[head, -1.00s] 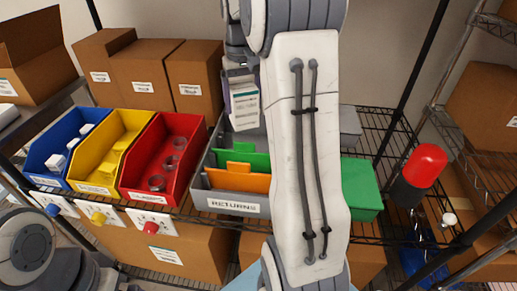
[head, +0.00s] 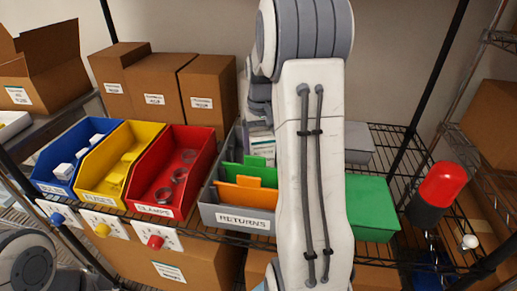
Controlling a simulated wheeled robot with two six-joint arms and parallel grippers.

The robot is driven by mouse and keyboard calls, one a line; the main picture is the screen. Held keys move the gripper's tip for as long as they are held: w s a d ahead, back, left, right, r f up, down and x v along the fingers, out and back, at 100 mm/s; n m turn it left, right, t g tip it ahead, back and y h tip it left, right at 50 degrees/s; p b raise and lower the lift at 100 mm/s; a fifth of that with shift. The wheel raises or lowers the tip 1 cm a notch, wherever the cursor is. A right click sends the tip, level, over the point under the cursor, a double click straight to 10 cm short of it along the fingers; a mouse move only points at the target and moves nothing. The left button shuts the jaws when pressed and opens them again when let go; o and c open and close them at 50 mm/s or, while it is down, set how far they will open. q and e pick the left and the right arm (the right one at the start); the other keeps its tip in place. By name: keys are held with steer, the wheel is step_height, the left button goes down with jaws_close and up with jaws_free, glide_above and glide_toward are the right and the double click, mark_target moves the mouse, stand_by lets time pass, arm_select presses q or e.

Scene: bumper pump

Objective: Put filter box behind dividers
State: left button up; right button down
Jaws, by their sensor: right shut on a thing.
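The filter box (head: 259,142) is pale with printed sides and shows only in part. It is low in the back of the grey returns bin (head: 208,195), behind the green divider (head: 232,172) and the orange divider (head: 243,195). My right gripper (head: 258,122) is above it and shut on it, partly covered by my own arm. Whether the box touches the bin floor is hidden. My left gripper is not in view; only part of my left arm shows at the lower left.
Blue (head: 62,165), yellow (head: 118,165) and red (head: 172,175) bins stand left of the returns bin. Cardboard boxes (head: 157,90) stand behind them. A green box (head: 371,208) and a red-topped cylinder (head: 437,190) are on the right. Bare wire shelf lies between.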

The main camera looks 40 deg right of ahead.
jaws_free()
steer(key=shift+f, duration=0.15)
step_height(320, 180, up, 12)
steer(key=shift+r+p, duration=0.2)
steer(key=shift+p, duration=1)
steer(key=shift+f, duration=0.1)
